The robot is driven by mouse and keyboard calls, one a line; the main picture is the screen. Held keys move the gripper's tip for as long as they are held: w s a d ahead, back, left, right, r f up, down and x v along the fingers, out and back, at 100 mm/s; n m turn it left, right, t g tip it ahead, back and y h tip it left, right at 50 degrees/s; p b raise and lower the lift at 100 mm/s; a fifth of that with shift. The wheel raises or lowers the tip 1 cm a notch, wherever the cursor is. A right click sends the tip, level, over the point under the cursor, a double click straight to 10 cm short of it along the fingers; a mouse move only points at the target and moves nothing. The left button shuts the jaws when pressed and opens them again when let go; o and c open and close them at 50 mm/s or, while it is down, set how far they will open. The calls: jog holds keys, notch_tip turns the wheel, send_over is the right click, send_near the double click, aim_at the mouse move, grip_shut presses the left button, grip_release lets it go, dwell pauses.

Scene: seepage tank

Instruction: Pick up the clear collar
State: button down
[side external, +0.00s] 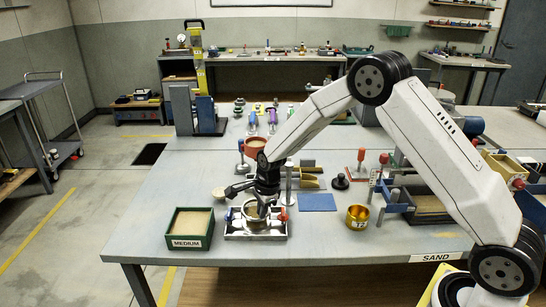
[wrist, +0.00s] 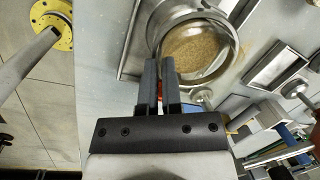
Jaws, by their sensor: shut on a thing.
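The clear collar (wrist: 233,48) is a see-through ring with a pale rim, with brown sand showing inside it in the wrist view. In the side view the collar (side external: 251,214) stands in a grey metal frame on the table, partly hidden by my gripper. My gripper (wrist: 160,64) points at the collar's near side, its two dark fingers close together with the near wall at their tips. In the side view my gripper (side external: 263,212) reaches down onto the collar. It is shut on the collar wall; the exact contact is partly hidden.
A green box of sand labelled MEDIUM (side external: 190,241) stands left of the frame. A brass cup (side external: 357,217) and a blue mat (side external: 318,202) lie to the right. A red-handled valve (side external: 284,215) is close beside the collar. The front table edge is clear.

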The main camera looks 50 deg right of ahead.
jog(key=shift+r, duration=0.1)
jog(key=shift+w+r, duration=0.1)
jog(key=shift+r, duration=0.7)
jog(key=s+r, duration=1.1)
jog(key=s, duration=0.3)
jog(key=shift+s+r, duration=0.1)
jog(key=w+f+m+g, duration=0.1)
jog(key=w+f, duration=0.1)
jog(key=w, duration=1.2)
jog(key=shift+w+y, duration=0.2)
jog(key=shift+y, duration=0.1)
